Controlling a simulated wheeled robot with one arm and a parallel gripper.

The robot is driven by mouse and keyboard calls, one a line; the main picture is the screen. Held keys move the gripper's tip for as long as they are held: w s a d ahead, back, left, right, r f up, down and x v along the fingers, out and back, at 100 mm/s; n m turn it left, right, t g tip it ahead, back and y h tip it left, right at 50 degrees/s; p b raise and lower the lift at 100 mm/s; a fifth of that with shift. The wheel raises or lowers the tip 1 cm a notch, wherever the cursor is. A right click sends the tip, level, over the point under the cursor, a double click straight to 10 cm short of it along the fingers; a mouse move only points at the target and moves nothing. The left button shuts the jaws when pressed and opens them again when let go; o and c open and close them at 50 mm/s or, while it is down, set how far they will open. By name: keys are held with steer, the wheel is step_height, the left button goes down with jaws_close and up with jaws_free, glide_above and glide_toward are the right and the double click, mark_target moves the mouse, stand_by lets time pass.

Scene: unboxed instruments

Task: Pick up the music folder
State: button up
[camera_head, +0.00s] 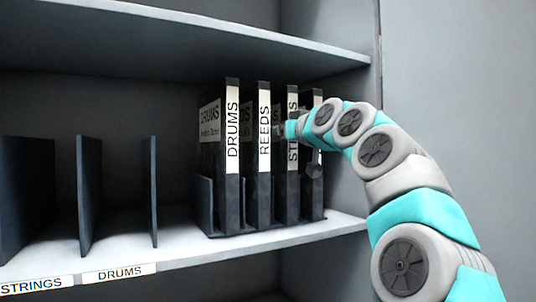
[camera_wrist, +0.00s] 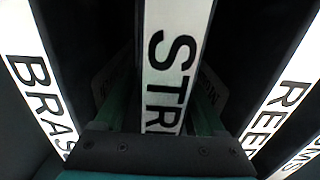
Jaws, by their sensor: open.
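Several black folders with white labelled spines stand upright side by side on the shelf. In the head view they are DRUMS (camera_head: 232,150), REEDS (camera_head: 264,165), a partly covered STRINGS folder (camera_head: 292,195), and one more at the right (camera_head: 316,205), mostly behind my arm. The wrist view shows the STR… spine (camera_wrist: 172,60) in the middle, BRASS (camera_wrist: 35,85) at left and REEDS (camera_wrist: 290,95) at right. My gripper (camera_wrist: 160,108) is open, its dark green fingers on either side of the STR… spine. Contact cannot be told; the fingertips are in shadow.
The shelf (camera_head: 180,235) has upright dark dividers (camera_head: 84,195) at left with empty slots between them. Front labels read STRINGS (camera_head: 32,285) and DRUMS (camera_head: 118,273). An upper shelf board (camera_head: 180,40) runs above the folders, and a cabinet side wall (camera_head: 374,70) stands at right.

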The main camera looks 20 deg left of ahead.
steer(key=shift+a, duration=0.15)
steer(key=shift+w, duration=0.1)
jaws_close()
stand_by(0.5)
stand_by(0.9)
